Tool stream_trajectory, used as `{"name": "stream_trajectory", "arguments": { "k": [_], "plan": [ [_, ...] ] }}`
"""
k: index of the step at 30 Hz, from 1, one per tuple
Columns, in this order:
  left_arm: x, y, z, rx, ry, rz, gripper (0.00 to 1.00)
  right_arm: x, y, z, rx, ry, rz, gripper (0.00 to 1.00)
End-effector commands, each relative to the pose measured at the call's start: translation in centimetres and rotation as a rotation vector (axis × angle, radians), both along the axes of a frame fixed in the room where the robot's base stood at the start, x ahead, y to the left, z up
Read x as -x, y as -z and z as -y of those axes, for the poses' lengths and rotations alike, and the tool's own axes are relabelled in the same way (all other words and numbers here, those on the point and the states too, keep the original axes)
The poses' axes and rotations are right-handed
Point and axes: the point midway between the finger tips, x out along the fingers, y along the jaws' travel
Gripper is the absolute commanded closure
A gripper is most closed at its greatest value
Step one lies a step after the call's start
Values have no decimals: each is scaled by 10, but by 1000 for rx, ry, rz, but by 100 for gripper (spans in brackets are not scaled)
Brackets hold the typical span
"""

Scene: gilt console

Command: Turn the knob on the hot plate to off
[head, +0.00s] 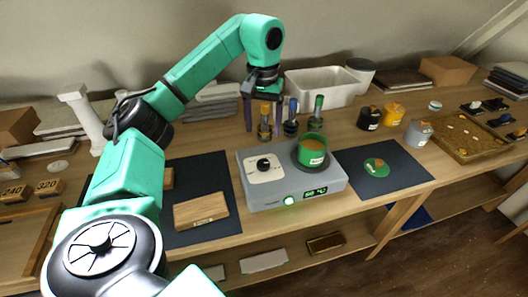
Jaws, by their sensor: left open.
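The hot plate (290,190) is a grey box on the wooden table. Its dark knob (264,164) sits on a pale dial panel at the top left. A lit green lamp and a display with green digits show on its front face. A green pot (312,151) with brown contents stands on its round heating plate. My left gripper (263,124) points down behind the hot plate, above and beyond the knob, apart from it. Its two dark fingers are open, with a wood-handled tool showing between them. My right gripper is not in view.
Several upright tools (291,117) stand just behind the hot plate. Dark mats (381,157) lie on both sides; the left one bears a wooden block (201,210). Black, yellow and grey pots (393,114) stand at right, and a white bin (321,87) behind.

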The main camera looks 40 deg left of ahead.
Motion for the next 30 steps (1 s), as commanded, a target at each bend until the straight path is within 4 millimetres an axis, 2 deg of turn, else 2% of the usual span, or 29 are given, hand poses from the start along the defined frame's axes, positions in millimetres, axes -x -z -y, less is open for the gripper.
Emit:
{"name": "stream_trajectory", "arguments": {
  "k": [1, 3, 6, 9, 12, 16, 23, 24, 30],
  "plan": [
    [1, 24, 1, 1, 2, -5, 22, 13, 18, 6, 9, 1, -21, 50],
    [1, 44, 1, 2, 1, -6, 22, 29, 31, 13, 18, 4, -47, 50],
    [1, 66, 0, 1, 0, -6, 22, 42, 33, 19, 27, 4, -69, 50],
    [1, 87, 0, 0, 0, -7, 22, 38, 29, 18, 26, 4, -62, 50],
    [1, 106, 0, 1, 0, -4, 22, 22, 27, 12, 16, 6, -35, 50],
    [1, 120, 1, 1, 0, 0, 22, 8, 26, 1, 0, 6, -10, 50],
    [0, 122, 1, 2, 0, 1, 22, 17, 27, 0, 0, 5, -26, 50],
    [0, 122, 1, 2, 0, 1, 26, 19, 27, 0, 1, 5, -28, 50],
    [0, 122, 1, 2, 0, 1, 100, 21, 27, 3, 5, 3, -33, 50]
  ]
}}
